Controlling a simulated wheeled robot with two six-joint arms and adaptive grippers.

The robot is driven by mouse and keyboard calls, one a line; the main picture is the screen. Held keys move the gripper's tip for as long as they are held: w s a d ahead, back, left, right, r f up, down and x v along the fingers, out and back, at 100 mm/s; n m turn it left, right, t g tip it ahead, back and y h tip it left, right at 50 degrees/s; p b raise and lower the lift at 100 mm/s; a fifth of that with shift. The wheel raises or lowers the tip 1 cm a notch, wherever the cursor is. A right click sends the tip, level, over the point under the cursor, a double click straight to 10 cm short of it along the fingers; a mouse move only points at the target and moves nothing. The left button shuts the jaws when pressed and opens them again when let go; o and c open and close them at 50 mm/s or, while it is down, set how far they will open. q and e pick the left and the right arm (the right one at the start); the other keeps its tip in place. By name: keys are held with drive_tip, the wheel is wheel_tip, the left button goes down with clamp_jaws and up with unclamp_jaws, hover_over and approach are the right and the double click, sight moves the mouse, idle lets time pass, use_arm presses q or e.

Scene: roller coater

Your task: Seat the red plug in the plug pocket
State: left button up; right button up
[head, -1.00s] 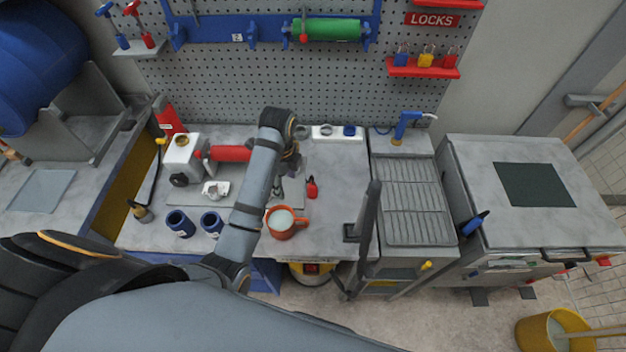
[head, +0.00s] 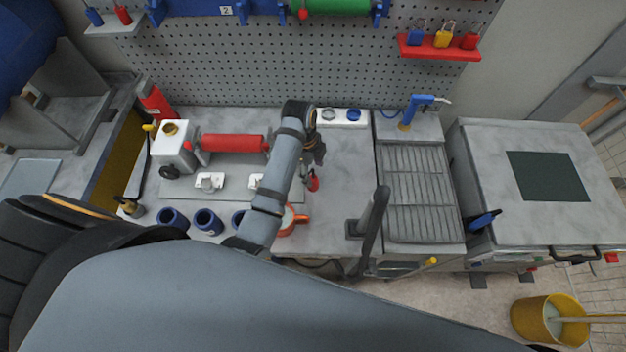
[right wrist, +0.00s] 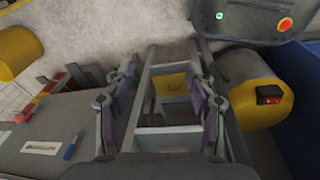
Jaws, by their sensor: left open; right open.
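A small red piece with a dark top (head: 313,183) stands on the bench, partly behind my left gripper; it looks like the red plug, but I cannot be sure. A white block (head: 340,117) with round pockets, one ringed grey and one blue, lies at the back of the bench; I cannot tell whether it holds the plug pocket. My left gripper (head: 317,157) points down just above and behind the red piece, open, its fingertips partly hidden by the arm. My right gripper (right wrist: 162,85) is open and empty in the right wrist view, away from the bench objects.
A red roller (head: 233,143) with a white end housing (head: 172,146) lies at the bench's left. White brackets (head: 210,181) and blue cups (head: 207,221) stand before it. An orange mug (head: 291,222) is mostly behind my arm. A ribbed drainer (head: 417,190) lies to the right.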

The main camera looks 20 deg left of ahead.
sight(313, 177)
use_arm(q)
drive_tip(key=shift+s+d+f+p, duration=0.1)
drive_tip(key=shift+s+f+p, duration=0.15)
drive_tip(key=shift+f, duration=0.4)
drive_tip(key=shift+s+d+f+p, duration=0.15)
drive_tip(key=shift+f+p, duration=0.1)
drive_tip(key=shift+f, duration=0.35)
drive_tip(key=shift+a+f, duration=0.1)
drive_tip(key=shift+f, duration=0.6)
drive_tip(key=shift+c, duration=1.3)
drive_tip(key=c, duration=1)
use_arm(e)
drive_tip(key=shift+s+a+r, duration=0.15)
drive_tip(key=shift+s+r, duration=0.5)
drive_tip(key=shift+r, duration=0.2)
